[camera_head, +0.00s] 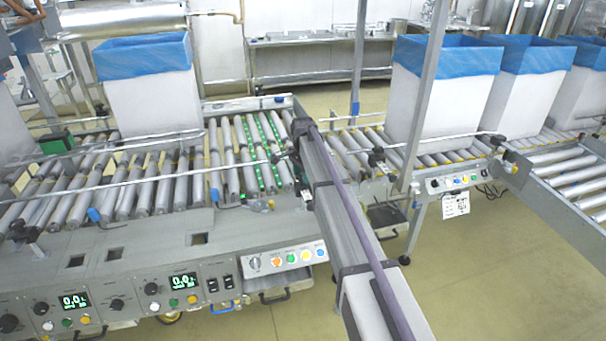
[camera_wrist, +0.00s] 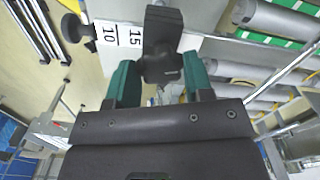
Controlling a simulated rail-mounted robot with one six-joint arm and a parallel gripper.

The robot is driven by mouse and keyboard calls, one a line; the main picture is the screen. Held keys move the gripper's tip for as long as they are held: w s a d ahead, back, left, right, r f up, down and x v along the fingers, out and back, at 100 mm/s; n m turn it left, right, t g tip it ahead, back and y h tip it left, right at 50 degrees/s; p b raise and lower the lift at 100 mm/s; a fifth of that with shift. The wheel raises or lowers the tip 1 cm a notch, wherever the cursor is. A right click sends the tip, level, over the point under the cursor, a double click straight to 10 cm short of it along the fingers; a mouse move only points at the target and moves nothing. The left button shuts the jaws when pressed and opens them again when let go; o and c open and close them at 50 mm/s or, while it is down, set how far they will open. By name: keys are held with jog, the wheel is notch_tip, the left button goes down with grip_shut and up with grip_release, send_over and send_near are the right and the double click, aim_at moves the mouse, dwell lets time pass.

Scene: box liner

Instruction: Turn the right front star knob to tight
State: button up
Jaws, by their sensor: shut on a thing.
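The black star knob (camera_wrist: 163,62) is in the upper middle of the wrist view, in front of a white scale label (camera_wrist: 121,36) reading 15 and 10. My gripper (camera_wrist: 160,80) has its two green fingers on either side of the knob's lower part and is shut on it. The knob's lobes stand up past the fingertips. How tight the knob is cannot be read from the picture. In the head view my arm reaches over the conveyor's right end, and the gripper and knob cannot be made out clearly there.
Grey rollers (camera_wrist: 280,22) with a green strip lie right of the knob. In the head view a box with blue liner (camera_head: 150,95) stands on the left conveyor and more lined boxes (camera_head: 440,90) stand right. A post (camera_head: 427,90) rises right of my arm.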

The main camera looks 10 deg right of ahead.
jog(key=shift+m, duration=1.9)
jog(key=o, duration=0.9)
notch_tip(320, 180, up, 11)
jog(key=p, duration=1.1)
jog(key=shift+f, duration=0.1)
